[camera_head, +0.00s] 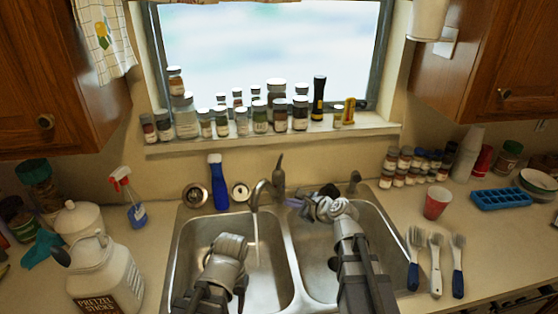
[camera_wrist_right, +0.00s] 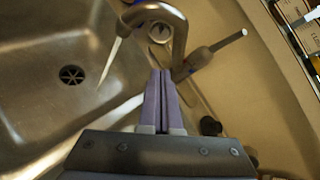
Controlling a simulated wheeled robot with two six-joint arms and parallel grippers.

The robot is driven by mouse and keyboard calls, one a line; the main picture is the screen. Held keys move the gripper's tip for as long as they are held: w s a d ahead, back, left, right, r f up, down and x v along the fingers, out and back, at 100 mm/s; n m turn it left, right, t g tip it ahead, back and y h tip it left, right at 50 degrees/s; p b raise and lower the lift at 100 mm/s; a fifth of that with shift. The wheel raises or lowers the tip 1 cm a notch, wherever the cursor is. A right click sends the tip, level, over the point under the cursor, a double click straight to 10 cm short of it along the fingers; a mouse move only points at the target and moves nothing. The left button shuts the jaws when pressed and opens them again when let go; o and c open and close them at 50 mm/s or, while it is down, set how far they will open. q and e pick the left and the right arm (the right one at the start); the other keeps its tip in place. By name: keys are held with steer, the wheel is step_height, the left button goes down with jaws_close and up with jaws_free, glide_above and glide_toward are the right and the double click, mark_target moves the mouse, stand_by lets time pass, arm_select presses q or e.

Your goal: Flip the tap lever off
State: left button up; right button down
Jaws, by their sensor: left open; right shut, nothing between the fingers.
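The tap (camera_head: 266,190) stands behind the divider of the double sink, with its lever (camera_head: 280,162) pointing upward. A thin stream of water (camera_head: 256,228) falls from the spout into the left basin. In the right wrist view the tap's spout (camera_wrist_right: 172,22) and lever (camera_wrist_right: 212,53) show just beyond my fingertips. My right gripper (camera_wrist_right: 160,74) is shut and empty, close to the tap's base; I cannot tell whether it touches. In the head view it is at the tap's right (camera_head: 294,202). My left gripper (camera_head: 230,243) is open over the left basin, its fingers largely hidden.
A blue bottle (camera_head: 218,184) stands left of the tap. A white jug (camera_head: 105,278) and spray bottle (camera_head: 130,198) are at left. Jars line the window sill (camera_head: 270,137).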

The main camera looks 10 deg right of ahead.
arm_select(q)
steer(key=shift+w+a+r, duration=0.25)
steer(key=shift+a, duration=0.15)
arm_select(e)
steer(key=w+d+r+m+t+h, duration=0.1)
steer(key=w+d+r+m+t, duration=0.2)
steer(key=d+m, duration=0.3)
steer(key=shift+w+d+r+m, duration=0.2)
steer(key=shift+w+r+m, duration=0.4)
steer(key=shift+w+r, duration=0.2)
steer(key=b, duration=0.3)
glide_toward(280, 160)
step_height(280, 160, down, 4)
steer(key=w, duration=0.2)
arm_select(q)
steer(key=shift+f+p, duration=0.55)
steer(key=shift+p, duration=0.55)
arm_select(e)
steer(key=shift+w+a+r, duration=0.35)
steer(key=shift+w+r, duration=0.2)
steer(key=shift+w, duration=0.25)
steer(key=shift+w+a+r, duration=0.35)
steer(key=shift+w+r, duration=0.2)
steer(key=shift+w, duration=0.3)
arm_select(q)
steer(key=shift+r, duration=0.1)
